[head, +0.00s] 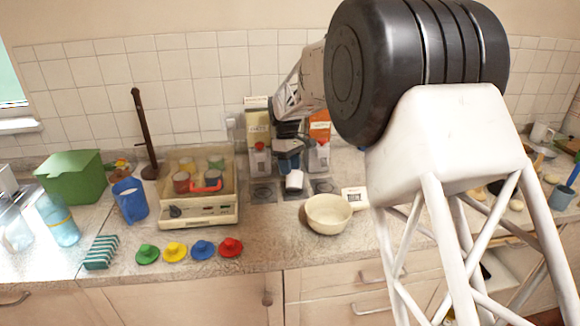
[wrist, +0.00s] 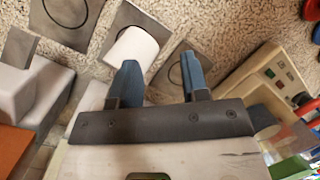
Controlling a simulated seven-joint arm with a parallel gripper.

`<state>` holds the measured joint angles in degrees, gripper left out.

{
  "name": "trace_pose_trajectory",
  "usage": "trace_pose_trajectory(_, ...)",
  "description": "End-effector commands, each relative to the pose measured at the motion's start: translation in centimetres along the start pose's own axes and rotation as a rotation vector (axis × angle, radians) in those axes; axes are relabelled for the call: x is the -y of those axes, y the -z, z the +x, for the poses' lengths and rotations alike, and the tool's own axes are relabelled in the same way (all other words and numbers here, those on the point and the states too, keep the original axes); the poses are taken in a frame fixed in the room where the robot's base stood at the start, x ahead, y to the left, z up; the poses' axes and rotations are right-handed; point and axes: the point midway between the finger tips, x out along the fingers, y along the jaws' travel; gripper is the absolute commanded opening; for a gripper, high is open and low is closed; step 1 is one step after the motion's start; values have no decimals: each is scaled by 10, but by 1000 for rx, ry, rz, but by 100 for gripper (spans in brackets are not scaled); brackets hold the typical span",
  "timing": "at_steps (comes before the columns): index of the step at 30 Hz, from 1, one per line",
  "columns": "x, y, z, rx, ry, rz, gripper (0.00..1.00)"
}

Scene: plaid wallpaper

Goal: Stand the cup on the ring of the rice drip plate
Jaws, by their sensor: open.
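The white cup (head: 294,181) is at the middle one of three dark square plates, just below my gripper (head: 289,163). In the wrist view the cup (wrist: 134,47) lies beyond the tip of the left finger, overlapping the middle plate (wrist: 127,18). My gripper (wrist: 160,78) is open with blue fingers; nothing shows between them. The left plate (head: 263,193) and right plate (head: 322,186) are bare, with dark rings. They also show in the wrist view, at the right (wrist: 181,72) and left (wrist: 75,20). I cannot read which plate is for rice.
Dispensers with a yellow carton (head: 257,122) and an orange carton (head: 320,128) stand behind the plates. A beige machine (head: 207,217) is to the left, a cream bowl (head: 328,213) in front right. Coloured lids (head: 202,250) lie near the counter's front edge.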

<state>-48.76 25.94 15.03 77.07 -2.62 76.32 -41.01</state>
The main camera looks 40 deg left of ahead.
Motion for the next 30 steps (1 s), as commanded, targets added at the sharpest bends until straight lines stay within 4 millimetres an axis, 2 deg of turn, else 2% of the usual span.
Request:
trace_pose_trajectory(3,0,0,0,0,0,0,42)
trace_pose_trajectory(4,0,0,0,0,0,0,39)
trace_pose_trajectory(12,-1,-4,3,-8,-43,-64,0)
trace_pose_trajectory(20,-8,-21,11,-22,-225,-339,0)
trace_pose_trajectory(30,-8,-47,16,50,-595,-955,0)
